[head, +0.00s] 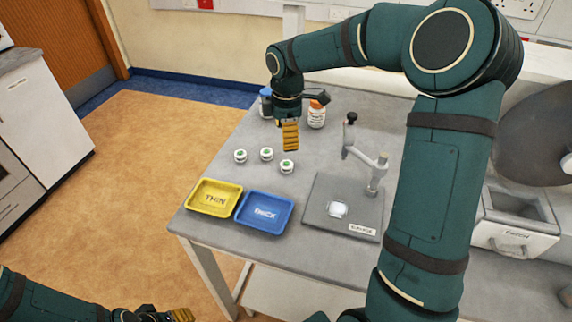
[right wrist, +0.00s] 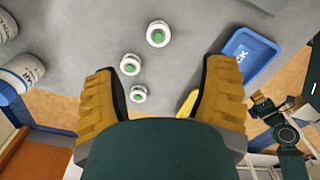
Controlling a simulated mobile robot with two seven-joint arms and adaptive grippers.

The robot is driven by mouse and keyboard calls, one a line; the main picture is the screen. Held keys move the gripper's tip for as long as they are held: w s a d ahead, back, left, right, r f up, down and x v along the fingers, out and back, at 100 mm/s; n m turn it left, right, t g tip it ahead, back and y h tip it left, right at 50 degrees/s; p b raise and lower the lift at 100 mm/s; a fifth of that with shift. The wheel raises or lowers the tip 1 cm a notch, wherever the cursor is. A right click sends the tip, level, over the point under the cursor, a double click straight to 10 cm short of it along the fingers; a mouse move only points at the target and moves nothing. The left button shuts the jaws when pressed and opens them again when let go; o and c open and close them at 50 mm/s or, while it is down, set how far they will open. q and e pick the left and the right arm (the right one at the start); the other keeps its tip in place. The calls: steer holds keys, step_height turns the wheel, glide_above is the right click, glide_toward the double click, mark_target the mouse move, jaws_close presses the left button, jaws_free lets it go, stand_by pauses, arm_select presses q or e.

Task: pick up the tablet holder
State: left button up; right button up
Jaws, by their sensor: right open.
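Three small white round tablet holders with green tablets in their middles stand on the grey table, at the left (head: 240,156), centre (head: 266,154) and right (head: 287,166) in the head view. My right gripper (head: 290,136) is above the table, just behind and above the right holder. In the right wrist view its yellow fingers (right wrist: 160,72) are spread wide with nothing between them. The holders show there too: a nearer-looking one (right wrist: 158,34) and two smaller ones (right wrist: 130,65) (right wrist: 138,94). My left gripper (head: 180,315) shows partly at the bottom edge, away from the table.
A yellow THIN tray (head: 237,188) and a blue THICK tray (head: 289,203) stand at the table's front left. A grey gauge base (head: 318,222) with an upright arm stands to their right. A white bottle (head: 316,117) and a blue-lidded bottle (head: 265,93) stand behind.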

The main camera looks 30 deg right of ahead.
mark_target(287, 163)
step_height(287, 163, down, 6)
steer(key=shift+r+b, duration=0.1)
steer(key=shift+b, duration=0.45)
steer(key=shift+w+f+b, duration=0.1)
steer(key=shift+f+b, duration=0.75)
steer(key=shift+f, duration=1.8)
steer(key=c, duration=1.1)
